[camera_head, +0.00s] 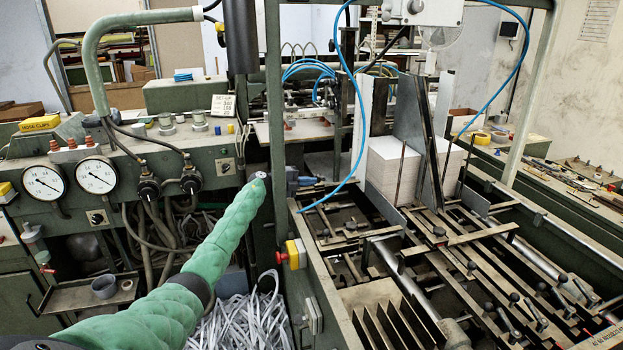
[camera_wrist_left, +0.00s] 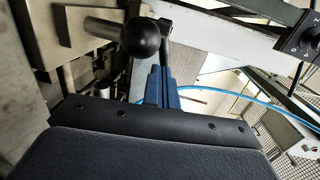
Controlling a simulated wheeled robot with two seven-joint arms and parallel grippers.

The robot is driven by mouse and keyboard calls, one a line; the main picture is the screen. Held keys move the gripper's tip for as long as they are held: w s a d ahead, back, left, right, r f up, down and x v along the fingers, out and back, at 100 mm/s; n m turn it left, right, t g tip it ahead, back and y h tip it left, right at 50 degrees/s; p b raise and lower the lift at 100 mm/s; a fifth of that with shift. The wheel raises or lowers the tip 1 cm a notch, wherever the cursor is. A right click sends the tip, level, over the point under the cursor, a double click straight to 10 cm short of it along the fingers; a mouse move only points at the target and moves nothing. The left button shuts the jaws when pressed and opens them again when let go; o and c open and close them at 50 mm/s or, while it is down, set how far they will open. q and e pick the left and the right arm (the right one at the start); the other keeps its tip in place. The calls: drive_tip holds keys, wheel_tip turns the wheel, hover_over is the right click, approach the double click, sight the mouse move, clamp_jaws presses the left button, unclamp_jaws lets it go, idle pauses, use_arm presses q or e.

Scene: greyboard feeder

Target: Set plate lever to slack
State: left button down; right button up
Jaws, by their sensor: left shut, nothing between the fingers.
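A black ball knob (camera_wrist_left: 140,39) on a short grey rod (camera_wrist_left: 102,27) shows in the left wrist view; it may be the plate lever, but no label confirms this. A dark, slim arm (camera_wrist_left: 166,32) stands just right of the knob. My left gripper (camera_wrist_left: 164,72) has its blue fingers shut and empty, with the tips just below and right of the knob in the picture. Whether they touch it I cannot tell. In the head view the left gripper (camera_head: 308,181) is small, beside the machine's frame post, and the knob cannot be made out there. My right gripper is not in view.
A green frame post (camera_head: 275,110) stands close to my left gripper. A blue hose (camera_head: 357,120) hangs nearby. The feeder bed (camera_head: 440,255) with bars and knobs lies to the right, below a board stack (camera_head: 390,165). A gauge panel (camera_head: 130,170) is at left.

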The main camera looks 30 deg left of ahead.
use_arm(q)
drive_tip(key=shift+w+d, duration=0.3)
drive_tip(key=shift+w, duration=0.05)
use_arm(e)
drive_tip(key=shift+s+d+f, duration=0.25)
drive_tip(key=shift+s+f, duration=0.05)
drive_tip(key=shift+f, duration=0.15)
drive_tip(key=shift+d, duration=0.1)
use_arm(q)
drive_tip(key=shift+d, duration=0.15)
drive_tip(key=shift+d, duration=0.1)
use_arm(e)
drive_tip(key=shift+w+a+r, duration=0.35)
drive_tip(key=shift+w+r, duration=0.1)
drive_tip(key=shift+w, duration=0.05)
